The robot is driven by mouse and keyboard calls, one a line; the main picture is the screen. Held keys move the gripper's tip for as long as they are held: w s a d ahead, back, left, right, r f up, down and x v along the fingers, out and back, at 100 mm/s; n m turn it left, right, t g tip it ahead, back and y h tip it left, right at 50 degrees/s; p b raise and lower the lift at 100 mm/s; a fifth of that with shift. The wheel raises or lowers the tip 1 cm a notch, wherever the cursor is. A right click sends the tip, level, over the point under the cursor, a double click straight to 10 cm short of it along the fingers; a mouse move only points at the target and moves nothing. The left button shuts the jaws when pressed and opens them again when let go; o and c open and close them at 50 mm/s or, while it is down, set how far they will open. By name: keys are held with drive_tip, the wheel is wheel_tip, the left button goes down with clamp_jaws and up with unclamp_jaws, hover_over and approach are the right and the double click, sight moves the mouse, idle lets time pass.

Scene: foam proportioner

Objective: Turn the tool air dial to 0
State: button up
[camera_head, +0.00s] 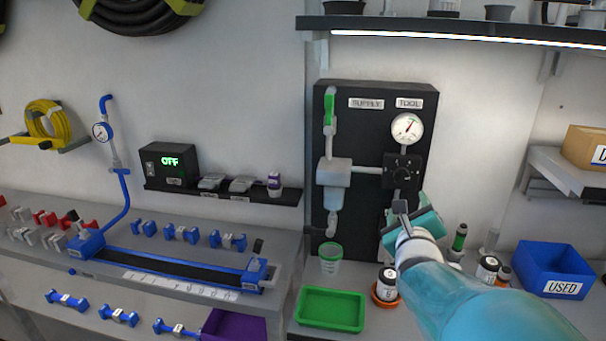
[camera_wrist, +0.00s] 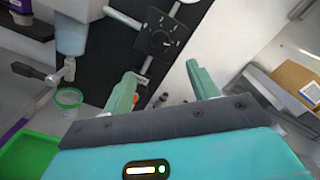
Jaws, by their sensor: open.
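The tool air dial (camera_head: 403,171) is a black square unit with a round knob and light markings, on the black panel (camera_head: 360,230) under the TOOL label (camera_head: 409,103). It also shows at the top of the wrist view (camera_wrist: 160,37). A round white gauge (camera_head: 407,128) with a red needle sits above it. My gripper (camera_head: 396,212) is just below the dial in the head view. In the wrist view my two teal fingers (camera_wrist: 166,88) are spread apart with nothing between them, and the dial lies beyond them. The dial's exact setting is too small to read.
Below stand a clear cup (camera_head: 330,258), a green tray (camera_head: 331,309) and small jars (camera_head: 387,284). A blue USED bin (camera_head: 553,270) is at right. A lit shelf (camera_head: 460,35) overhangs the panel.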

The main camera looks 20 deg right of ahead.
sight(402, 179)
drive_tip(key=x, duration=1.3)
drive_tip(key=shift+w+d, duration=0.1)
drive_tip(key=shift+w, duration=0.15)
drive_tip(key=c, duration=1)
